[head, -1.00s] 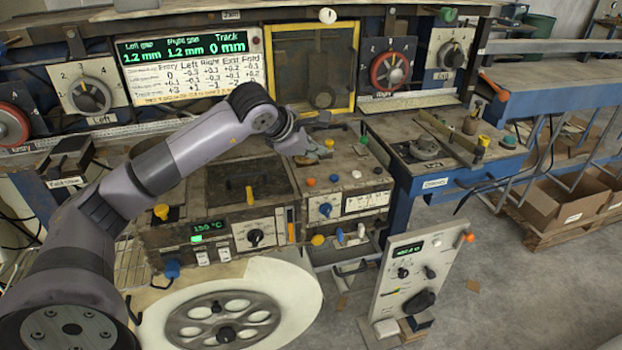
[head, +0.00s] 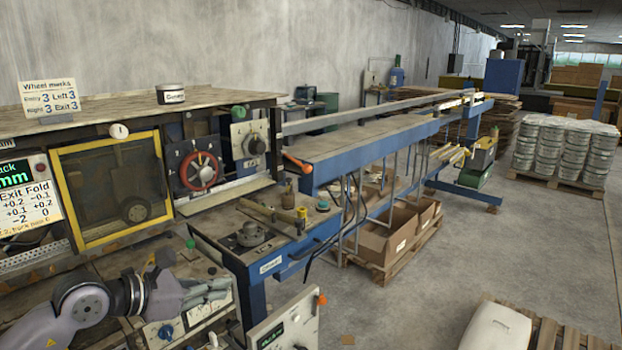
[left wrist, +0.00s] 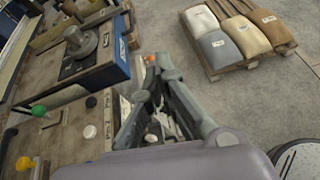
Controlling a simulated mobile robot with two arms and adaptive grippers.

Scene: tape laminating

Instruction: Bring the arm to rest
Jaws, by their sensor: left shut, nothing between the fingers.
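My left arm comes in from the lower left of the head view, its grey links bent over the machine's control bench (head: 100,262). My left gripper (head: 207,292) is shut and empty, above the panel with knobs and coloured buttons. In the left wrist view the grey gripper fingers show in the middle, with the bench at the left and the floor at the right. The rest of the arm is cut off by the frame edge. My right gripper is not in view.
A yellow-framed window (head: 112,195) and a red handwheel (head: 199,171) stand behind the gripper. A blue-framed table (head: 350,148) runs into the distance. A tilted control panel (head: 285,328) stands close at the right. Sacks on a pallet (left wrist: 222,47) lie beyond open floor.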

